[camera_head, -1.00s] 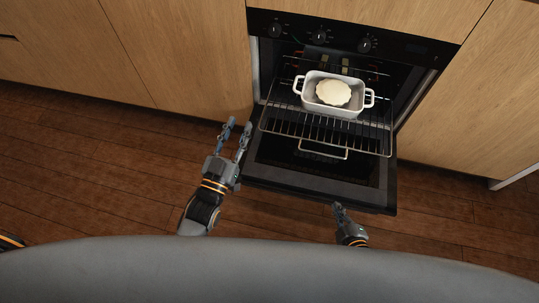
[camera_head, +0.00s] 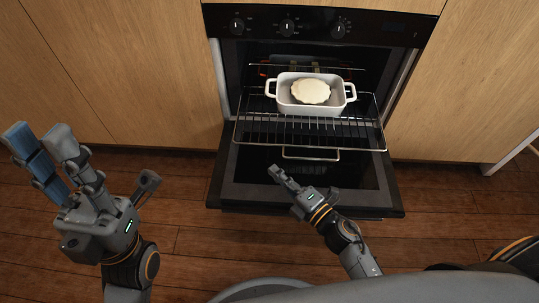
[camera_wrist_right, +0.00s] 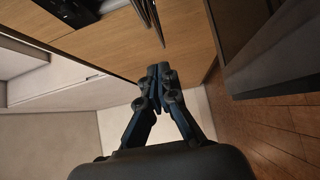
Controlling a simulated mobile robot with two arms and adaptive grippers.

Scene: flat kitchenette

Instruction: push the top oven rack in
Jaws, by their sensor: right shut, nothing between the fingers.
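The oven (camera_head: 225,26) has its door (camera_head: 305,196) folded down. A wire rack (camera_head: 262,131) is pulled out above the door and carries a white two-handled dish (camera_head: 310,108) with a pale round food in it. A wire loop (camera_head: 311,156) shows at the rack's front edge. My right gripper (camera_head: 275,172) is shut and empty, over the open door, in front of the rack in the head view. In the right wrist view its fingertips (camera_wrist_right: 160,70) are together, with thin metal bars beyond them. My left gripper (camera_head: 42,138) is open and empty, left of the oven.
Wooden cabinet fronts (camera_head: 110,70) flank the oven on both sides. The wooden floor (camera_head: 185,190) left of the door is clear. Knobs (camera_head: 288,27) line the panel above the opening.

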